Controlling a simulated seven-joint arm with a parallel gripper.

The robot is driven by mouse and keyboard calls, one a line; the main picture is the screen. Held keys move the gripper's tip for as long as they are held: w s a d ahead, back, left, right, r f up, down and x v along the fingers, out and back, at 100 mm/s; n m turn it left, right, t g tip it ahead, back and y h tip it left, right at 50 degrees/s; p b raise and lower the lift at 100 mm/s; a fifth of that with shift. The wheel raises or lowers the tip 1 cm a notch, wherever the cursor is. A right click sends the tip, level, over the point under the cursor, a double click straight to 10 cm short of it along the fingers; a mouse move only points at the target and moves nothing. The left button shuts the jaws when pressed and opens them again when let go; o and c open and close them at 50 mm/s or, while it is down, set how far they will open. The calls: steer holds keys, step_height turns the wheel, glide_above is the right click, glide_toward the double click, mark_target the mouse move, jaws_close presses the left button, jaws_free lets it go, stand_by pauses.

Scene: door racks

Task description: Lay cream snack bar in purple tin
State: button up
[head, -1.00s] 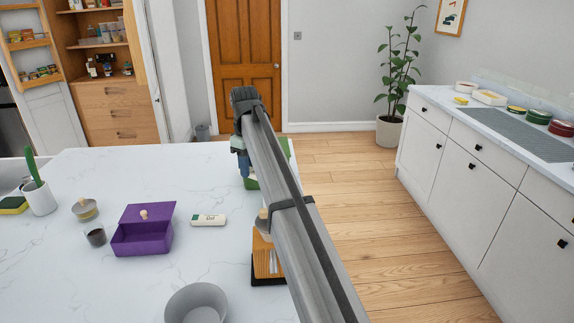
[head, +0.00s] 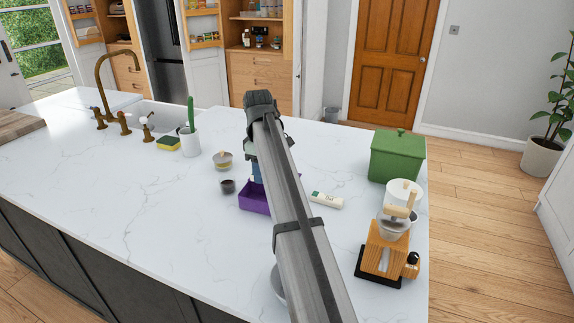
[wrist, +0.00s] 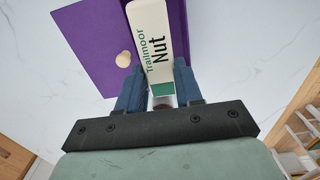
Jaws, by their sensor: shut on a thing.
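A cream snack bar, lettered "Trailmoor Nut" with a green end (wrist: 150,35), is between the blue fingers of my gripper (wrist: 158,85) in the wrist view. The gripper is shut on it. The purple tin (wrist: 95,40) shows behind the bar, with a pale knob on a purple panel. In the head view the purple tin (head: 254,200) stands on the counter, partly hidden by my arm. My gripper (head: 256,172) is above or just behind it, mostly hidden by the arm. The held bar cannot be made out there. Another cream bar (head: 327,200) lies on the counter right of the tin.
A dark cup (head: 228,187) and a lidded jar (head: 223,160) stand left of the tin. A green lidded box (head: 397,155) and a wooden grinder (head: 384,250) stand at the right edge. A grey bowl (head: 278,282) is partly behind my arm.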

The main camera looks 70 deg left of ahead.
steer(key=shift+s+a+f, duration=0.1)
steer(key=shift+s+f, duration=0.05)
steer(key=shift+s, duration=0.55)
steer(key=shift+f, duration=1.8)
steer(key=o, duration=1.1)
step_height(320, 180, up, 14)
steer(key=shift+f, duration=0.1)
